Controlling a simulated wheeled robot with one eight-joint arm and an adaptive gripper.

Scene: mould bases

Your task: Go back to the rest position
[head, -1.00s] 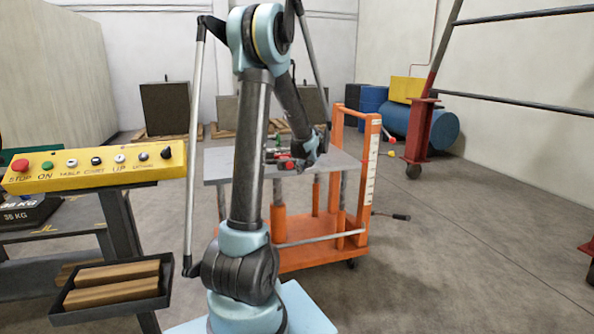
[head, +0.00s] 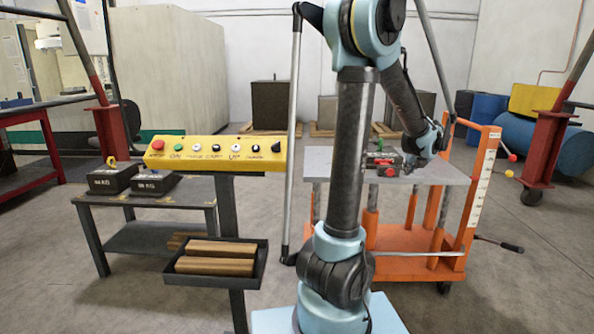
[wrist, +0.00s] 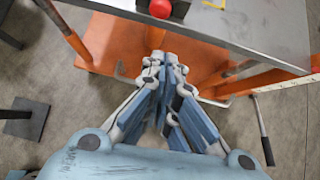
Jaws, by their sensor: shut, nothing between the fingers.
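My arm stands at the middle right of the head view, bent over at the top. My gripper (head: 411,165) hangs at its end by the right part of a grey lift-table top (head: 330,165); its fingers are hard to make out there. In the wrist view my gripper (wrist: 165,60) is shut and empty, its fingertips together just off the table's edge. A dark block with a red knob (head: 390,172) sits on the table top beside the gripper in the head view. The red knob (wrist: 160,8) also shows at the top of the wrist view.
The orange lift-table frame (head: 470,215) stands behind my arm. A yellow control panel (head: 215,154) on a post, with a tray (head: 210,279) of wooden bars, stands left of it. Two dark weights sit on a bench (head: 150,236).

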